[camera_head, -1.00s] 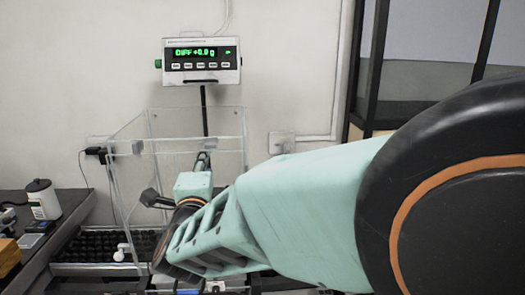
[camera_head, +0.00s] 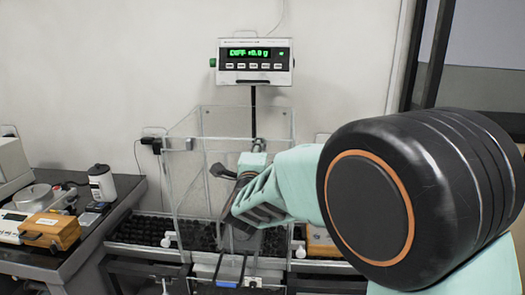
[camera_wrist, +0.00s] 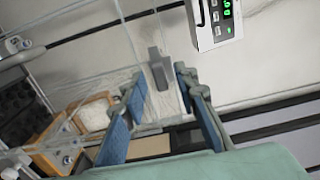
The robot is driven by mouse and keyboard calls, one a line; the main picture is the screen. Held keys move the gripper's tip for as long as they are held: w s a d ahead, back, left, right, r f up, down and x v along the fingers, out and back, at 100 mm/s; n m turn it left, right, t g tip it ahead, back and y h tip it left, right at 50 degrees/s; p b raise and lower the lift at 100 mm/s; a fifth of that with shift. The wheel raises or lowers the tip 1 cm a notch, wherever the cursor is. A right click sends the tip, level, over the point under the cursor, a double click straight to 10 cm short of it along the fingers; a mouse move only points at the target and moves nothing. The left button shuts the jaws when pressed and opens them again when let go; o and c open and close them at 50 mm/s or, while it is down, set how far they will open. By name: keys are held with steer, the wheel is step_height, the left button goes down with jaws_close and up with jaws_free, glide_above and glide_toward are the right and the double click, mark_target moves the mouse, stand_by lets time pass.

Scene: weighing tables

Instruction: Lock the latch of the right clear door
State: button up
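A clear-walled box (camera_head: 180,190) stands below the display, and its clear panels also show in the wrist view (camera_wrist: 95,65). My gripper (camera_wrist: 162,106) is open, with its two blue-padded fingers apart and nothing gripped between them. A grey block (camera_wrist: 158,69) on a clear panel shows just beyond the fingertips, apart from them; I cannot tell if it is the latch. White knobs sit low at the left (camera_head: 168,239) and right (camera_head: 300,249) of the box. In the head view my arm covers part of the box's right side, and my fingertips are hard to make out.
A display (camera_head: 255,62) with green digits stands on a black post behind the box. A dark side table (camera_head: 75,262) at left holds an orange case (camera_head: 50,230) and a white canister (camera_head: 102,183). Black trays (camera_head: 140,230) flank the box. A wooden box (camera_wrist: 92,114) shows in the wrist view.

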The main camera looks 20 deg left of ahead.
jaws_close()
steer(key=shift+n+b, duration=0.3)
steer(key=shift+n, duration=0.1)
steer(key=n, duration=1.7)
steer(key=shift+n, duration=0.3)
stand_by(0.5)
